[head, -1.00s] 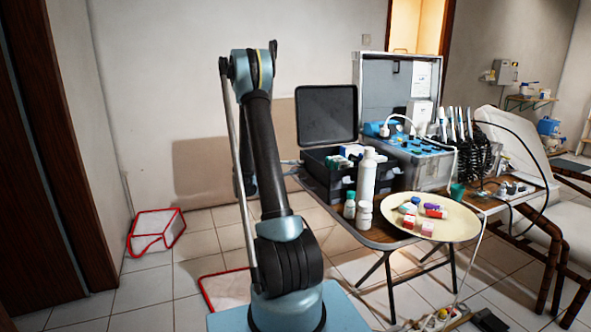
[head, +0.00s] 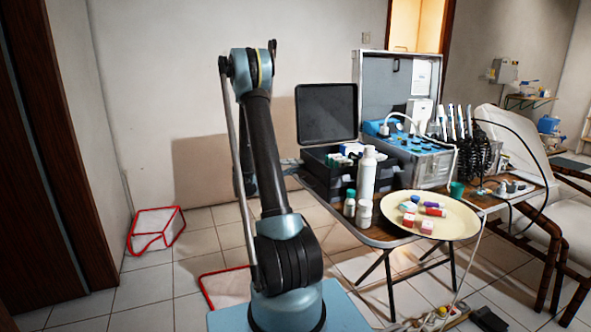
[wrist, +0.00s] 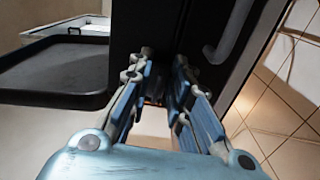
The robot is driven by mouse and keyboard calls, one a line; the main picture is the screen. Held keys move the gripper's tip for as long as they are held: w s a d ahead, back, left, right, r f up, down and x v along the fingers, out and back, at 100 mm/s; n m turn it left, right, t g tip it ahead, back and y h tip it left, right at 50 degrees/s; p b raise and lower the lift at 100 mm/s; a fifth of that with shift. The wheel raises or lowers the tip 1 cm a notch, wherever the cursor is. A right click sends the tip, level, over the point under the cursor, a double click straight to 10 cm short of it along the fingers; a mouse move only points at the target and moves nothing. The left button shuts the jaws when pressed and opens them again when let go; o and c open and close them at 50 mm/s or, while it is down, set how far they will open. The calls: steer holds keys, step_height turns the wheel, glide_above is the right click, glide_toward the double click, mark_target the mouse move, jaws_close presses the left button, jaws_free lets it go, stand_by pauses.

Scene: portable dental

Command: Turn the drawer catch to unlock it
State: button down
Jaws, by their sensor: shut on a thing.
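My gripper (wrist: 160,88) is up against the dark face of the black case (wrist: 165,30) in the wrist view. Its two blue-grey fingers are drawn in around a small part at that face, the drawer catch. The fingers hide nearly all of the catch; only a small reddish spot shows between them. How far the catch is turned cannot be seen. In the head view my arm hides most of the gripper. The black case (head: 318,182) stands on the folding table there, with its lid (head: 327,113) open.
A grey handle (wrist: 236,32) is on the case right of my fingers. In the head view, a white bottle (head: 367,176) and a cream tray (head: 458,222) with small boxes stand near the case. A metal case (head: 425,168) is behind. Open floor lies left.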

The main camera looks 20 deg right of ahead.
steer(key=shift+s+f, duration=0.1)
steer(key=shift+f, duration=0.05)
steer(key=c, duration=1.8)
jaws_free()
steer(key=a, duration=1.2)
steer(key=shift+s, duration=0.15)
